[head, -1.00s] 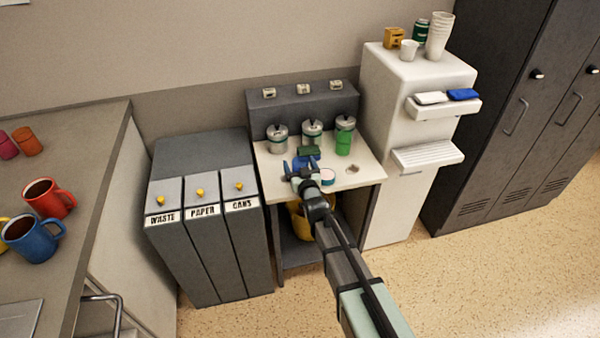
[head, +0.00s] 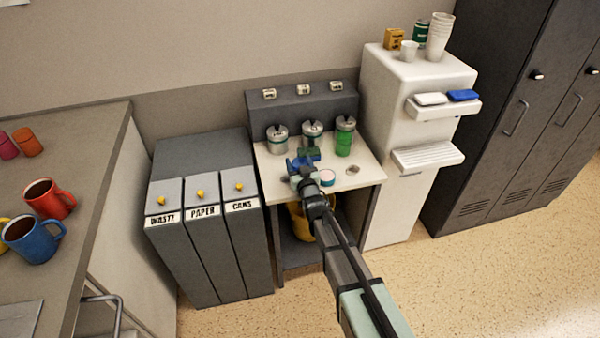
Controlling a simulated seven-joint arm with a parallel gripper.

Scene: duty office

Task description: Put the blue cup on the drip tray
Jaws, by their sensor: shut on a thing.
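My gripper (head: 306,160) is over the small beige-topped stand, shut on a small blue thing, which seems to be the blue cup (head: 298,163). My fingers and wrist hide much of it, and its tilt is hard to tell. The drip tray seems to be the white slatted ledge (head: 428,155) on the front of the white dispenser, to the right of my gripper and apart from it. Its slats look bare. A larger blue mug (head: 30,240) with a handle stands on the left counter.
Silver canisters (head: 277,138) and a green one (head: 344,140) stand behind my gripper. A small round tub (head: 327,177) is close on its right. The white dispenser (head: 385,110) rises to the right, with cups on top. Bins (head: 205,240) stand left.

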